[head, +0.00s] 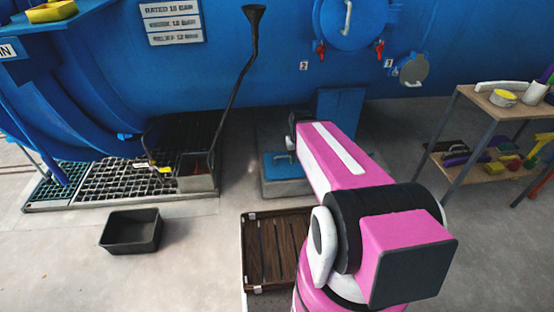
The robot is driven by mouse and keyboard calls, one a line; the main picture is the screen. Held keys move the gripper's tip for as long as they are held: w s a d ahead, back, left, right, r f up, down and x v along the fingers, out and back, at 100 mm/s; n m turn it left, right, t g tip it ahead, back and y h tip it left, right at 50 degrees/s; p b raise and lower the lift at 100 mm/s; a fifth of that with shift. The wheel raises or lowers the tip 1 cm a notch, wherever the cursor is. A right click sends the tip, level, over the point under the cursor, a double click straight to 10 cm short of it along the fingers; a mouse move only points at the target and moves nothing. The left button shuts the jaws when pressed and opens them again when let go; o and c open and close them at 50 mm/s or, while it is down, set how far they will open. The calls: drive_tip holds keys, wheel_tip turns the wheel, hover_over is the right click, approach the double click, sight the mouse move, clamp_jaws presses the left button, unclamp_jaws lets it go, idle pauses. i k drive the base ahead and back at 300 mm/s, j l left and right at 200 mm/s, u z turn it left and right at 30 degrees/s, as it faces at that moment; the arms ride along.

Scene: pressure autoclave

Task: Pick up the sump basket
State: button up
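No thing can be named the sump basket with certainty. A small square box-like pit or basket (197,182) sits at the right end of the floor grating, with something reddish-brown inside, too small to tell. A dark open tub (132,232) stands on the floor in front of the grating and looks empty. My pink arm reaches forward from the lower right, over the floor right of the grating.
A long dark rod with a funnel-like top (254,12) leans up from the grating (110,180). A slatted wooden crate (275,250) is beside my arm. A blue-lidded floor block (285,166) lies beyond it. A shelf table (490,105) stands right. Floor around the tub is clear.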

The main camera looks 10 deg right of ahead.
sight(199, 173)
drive_tip(key=u, duration=1.9)
drive_tip(key=i+j+z, duration=0.15)
drive_tip(key=i+z, duration=0.3)
drive_tip(key=i+j+z, duration=0.25)
drive_tip(key=z, duration=0.25)
drive_tip(key=i+j+z, duration=0.3)
drive_tip(key=z, duration=0.15)
drive_tip(key=i+l+u, duration=0.1)
drive_tip(key=i, duration=0.3)
